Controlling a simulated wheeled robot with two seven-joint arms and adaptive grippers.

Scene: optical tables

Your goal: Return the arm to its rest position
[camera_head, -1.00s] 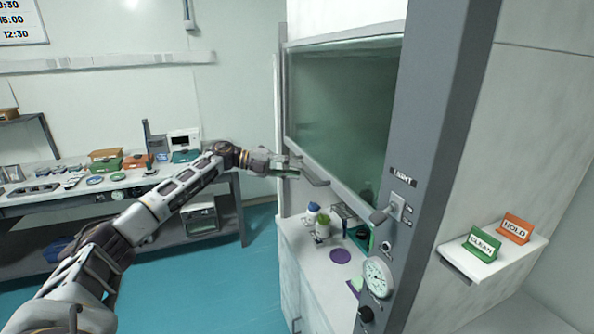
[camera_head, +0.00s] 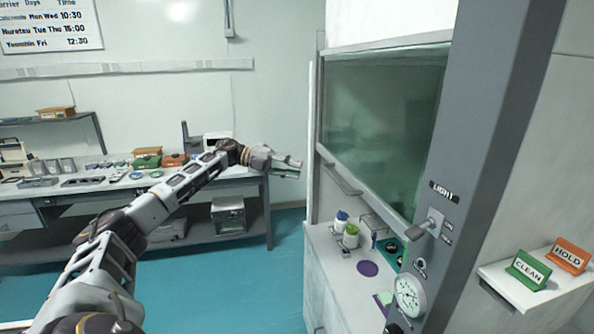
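My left arm reaches in from the lower left and stretches toward the middle of the view. My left gripper (camera_head: 288,165) is in front of the left edge of the fume hood, clear of the sash handle (camera_head: 341,180). Its fingers look small and seen from the side, so I cannot tell whether they are open or shut. No object shows in it. My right gripper is not in view.
The fume hood's glass sash (camera_head: 380,130) is at the right, above a white counter (camera_head: 340,262) with small bottles (camera_head: 350,236). A shelf with a green CLEAN sign (camera_head: 528,270) and an orange HOLD sign (camera_head: 568,256) is at far right. A workbench (camera_head: 100,191) stands behind my arm.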

